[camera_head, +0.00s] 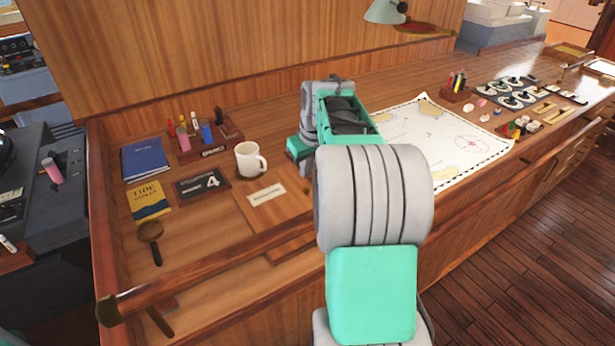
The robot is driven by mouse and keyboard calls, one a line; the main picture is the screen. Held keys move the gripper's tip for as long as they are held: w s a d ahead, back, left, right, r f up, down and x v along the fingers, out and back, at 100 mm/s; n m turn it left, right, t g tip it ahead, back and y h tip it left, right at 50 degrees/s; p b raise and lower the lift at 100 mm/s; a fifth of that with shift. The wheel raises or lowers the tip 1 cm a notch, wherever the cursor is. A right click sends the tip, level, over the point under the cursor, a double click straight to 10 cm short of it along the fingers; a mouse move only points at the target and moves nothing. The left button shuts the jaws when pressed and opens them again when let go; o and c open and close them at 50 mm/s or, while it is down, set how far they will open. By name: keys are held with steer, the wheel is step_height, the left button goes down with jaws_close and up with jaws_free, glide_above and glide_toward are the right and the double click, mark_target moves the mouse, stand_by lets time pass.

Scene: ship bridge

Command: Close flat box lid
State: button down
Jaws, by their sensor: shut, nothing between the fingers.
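I cannot pick out a flat box or its lid with certainty. A flat wooden panel with a visible border (284,238) lies at the front of the desk, just left of my arm, and its right side is hidden behind the arm. I cannot tell whether it is a box or lid. My arm reaches up the middle of the view and over the desk, its far end bending down near the mug. The gripper's fingers do not show; the arm appears to hide them.
A chart (455,142) lies right. A raised rail (220,260) runs along the front.

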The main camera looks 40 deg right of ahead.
mark_target(309, 189)
steer(key=f+p, duration=0.1)
steer(key=f, duration=0.3)
steer(key=shift+d, duration=0.2)
steer(key=shift+d+f+b, duration=0.2)
steer(key=shift+f+b, duration=0.35)
steer(key=shift+f, duration=0.1)
steer(key=shift+d+f+b, duration=0.15)
steer(key=shift+f+b, duration=0.4)
steer(key=shift+f, duration=0.05)
steer(key=shift+s+r, duration=0.1)
steer(key=shift+s, duration=0.05)
